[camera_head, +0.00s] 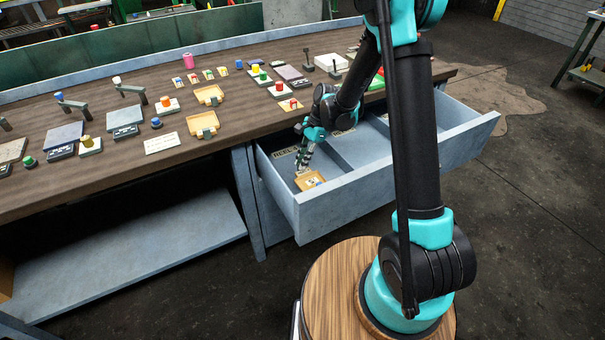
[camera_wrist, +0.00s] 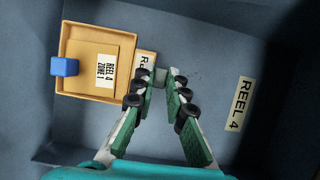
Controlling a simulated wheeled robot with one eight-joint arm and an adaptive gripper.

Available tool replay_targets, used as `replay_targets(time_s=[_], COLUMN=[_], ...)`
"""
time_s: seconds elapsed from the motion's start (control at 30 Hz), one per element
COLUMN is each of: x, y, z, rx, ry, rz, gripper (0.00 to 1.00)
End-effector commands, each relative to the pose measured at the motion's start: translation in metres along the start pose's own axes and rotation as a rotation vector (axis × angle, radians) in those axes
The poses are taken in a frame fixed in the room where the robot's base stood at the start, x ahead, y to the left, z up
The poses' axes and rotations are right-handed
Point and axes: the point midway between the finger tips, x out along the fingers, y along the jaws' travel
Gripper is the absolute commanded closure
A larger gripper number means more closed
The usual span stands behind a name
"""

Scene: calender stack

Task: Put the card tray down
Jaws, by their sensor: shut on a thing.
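The card tray (camera_wrist: 85,88) is a shallow tan tray inside a blue-grey drawer compartment, with a card reading "REEL 4 ZONE 1" (camera_wrist: 107,66) in it. A blue block (camera_wrist: 64,67) sits at its left side. In the head view the tray (camera_head: 309,181) is near the drawer's front left. My gripper (camera_wrist: 160,84) is shut on the tray's small grey tab (camera_wrist: 160,76) at its right side. In the head view my gripper (camera_head: 301,164) reaches down into the drawer. A second label on the tray is partly hidden by a finger. I cannot tell whether the tray touches the drawer floor.
The open drawer (camera_head: 400,178) has raised walls and dividers. A "REEL 4" label (camera_wrist: 239,105) lies in the compartment right of my fingers, with bare floor around it. The worktop (camera_head: 110,175) above holds several small trays, blocks and stands.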

Motion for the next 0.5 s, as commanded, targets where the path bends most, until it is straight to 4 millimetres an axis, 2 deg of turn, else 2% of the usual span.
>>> replay_targets(time_s=[0.1, 0.33, 0.5], x=[0.015, 0.027, 0.047], y=[0.0, 0.0, -0.001], z=[-0.006, -0.011, -0.02], rx=[0.0, 0.0, 0.0], ry=[0.0, 0.0, 0.0], rz=[0.0, 0.0, 0.0], gripper=[1.0, 1.0, 1.0])
